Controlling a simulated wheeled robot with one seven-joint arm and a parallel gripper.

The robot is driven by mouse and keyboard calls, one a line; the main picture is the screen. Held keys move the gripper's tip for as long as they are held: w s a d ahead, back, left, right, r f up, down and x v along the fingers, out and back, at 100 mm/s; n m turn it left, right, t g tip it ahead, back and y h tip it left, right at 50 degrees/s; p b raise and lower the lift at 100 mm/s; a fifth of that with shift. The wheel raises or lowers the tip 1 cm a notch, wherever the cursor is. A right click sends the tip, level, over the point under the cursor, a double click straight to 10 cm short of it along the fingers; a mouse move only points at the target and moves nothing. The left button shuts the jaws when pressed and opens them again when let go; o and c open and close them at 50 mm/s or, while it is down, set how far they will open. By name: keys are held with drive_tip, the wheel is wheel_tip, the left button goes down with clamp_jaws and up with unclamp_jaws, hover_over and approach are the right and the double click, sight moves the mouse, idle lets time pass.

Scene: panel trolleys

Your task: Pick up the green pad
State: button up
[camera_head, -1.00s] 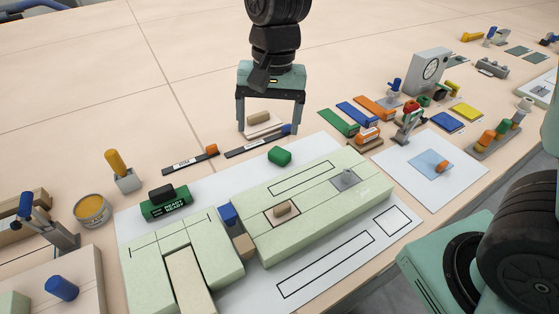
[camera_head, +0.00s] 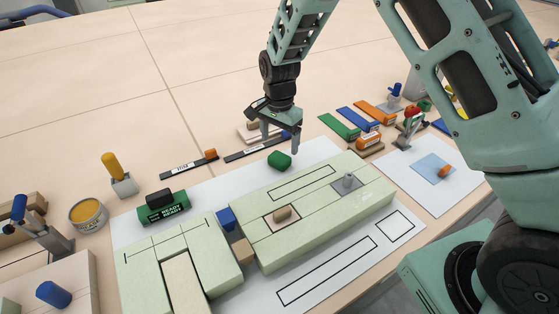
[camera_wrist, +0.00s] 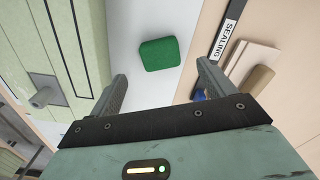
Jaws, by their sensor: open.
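The green pad (camera_head: 279,161), a small rounded block, lies on the white sheet just behind the pale green panel. It also shows in the wrist view (camera_wrist: 160,54), lying flat on the sheet beyond my fingertips. My gripper (camera_head: 280,142) is open and points down, behind and above the pad. In the wrist view my gripper (camera_wrist: 163,72) has its two fingers spread wide, with the pad ahead of the gap and nothing held. The pad is in full view in the wrist view.
The pale green panel (camera_head: 340,205) lies close in front of the pad. A black strip labelled SEALING (camera_wrist: 226,40) with a blue end and a wooden block with a knob (camera_wrist: 260,80) lie close on the other side. A flat green strip (camera_head: 339,126) lies to the right.

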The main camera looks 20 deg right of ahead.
sight(279, 156)
drive_tip(key=shift+f+p, duration=0.3)
drive_tip(key=shift+f, duration=3.2)
drive_tip(key=c, duration=1.1)
drive_tip(key=shift+c, duration=0.2)
wheel_tip(279, 156, up, 10)
drive_tip(key=shift+o, duration=0.9)
